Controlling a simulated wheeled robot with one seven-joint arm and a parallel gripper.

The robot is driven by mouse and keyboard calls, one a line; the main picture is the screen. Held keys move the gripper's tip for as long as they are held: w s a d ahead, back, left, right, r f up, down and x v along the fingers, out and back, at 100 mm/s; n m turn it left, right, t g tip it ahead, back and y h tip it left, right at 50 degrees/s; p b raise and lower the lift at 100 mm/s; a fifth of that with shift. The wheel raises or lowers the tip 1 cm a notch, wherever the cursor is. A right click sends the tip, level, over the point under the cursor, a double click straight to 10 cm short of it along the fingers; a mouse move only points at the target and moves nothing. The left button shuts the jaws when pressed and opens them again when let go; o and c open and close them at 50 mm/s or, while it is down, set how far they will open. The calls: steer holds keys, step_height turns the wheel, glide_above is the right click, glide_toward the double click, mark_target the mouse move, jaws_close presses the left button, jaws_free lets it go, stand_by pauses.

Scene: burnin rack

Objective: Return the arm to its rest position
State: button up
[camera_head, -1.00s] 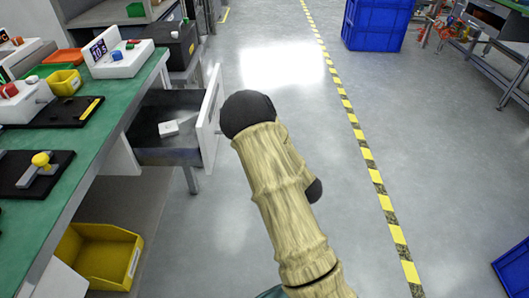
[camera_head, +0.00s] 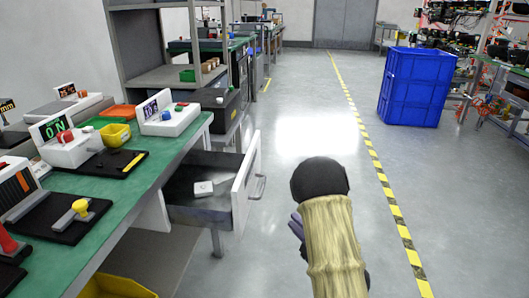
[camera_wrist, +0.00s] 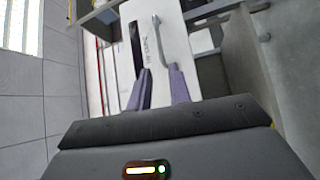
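My arm (camera_head: 333,240) reaches up from the bottom edge in the head view, over the aisle floor and to the right of the open drawer. My gripper (camera_wrist: 159,68) shows in the wrist view as two purple fingers standing apart with nothing between them. In the head view only a bit of purple finger (camera_head: 297,224) shows beside the arm; the rest is hidden. The drawer (camera_head: 243,185) under the bench is pulled out, with a small white box (camera_head: 203,188) inside. Its white front (camera_wrist: 163,50) shows beyond the fingers in the wrist view, apart from them.
A green-topped bench (camera_head: 120,207) with several testers and fixtures runs along the left. A yellow bin (camera_head: 115,287) sits below it. A blue crate (camera_head: 415,87) stands at the back right. The floor around the yellow-black line (camera_head: 375,160) is clear.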

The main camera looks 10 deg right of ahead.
steer(key=s+r+m+g+h+p, duration=0.3)
steer(key=s+m+g+h, duration=0.3)
steer(key=s+m, duration=0.45)
steer(key=s+r+m+g+h+p, duration=0.35)
steer(key=s+m+g, duration=0.5)
steer(key=m, duration=0.35)
steer(key=w+p+v, duration=0.3)
steer(key=p+v, duration=1.5)
steer(key=p, duration=0.1)
steer(key=w+r+p+v, duration=0.1)
steer(key=w+p+v, duration=0.3)
steer(key=p+v, duration=1.4)
steer(key=shift+s+a+r+p, duration=0.2)
steer(key=shift+s+r+p, duration=0.1)
steer(key=shift+p, duration=0.1)
steer(key=shift+w, duration=0.15)
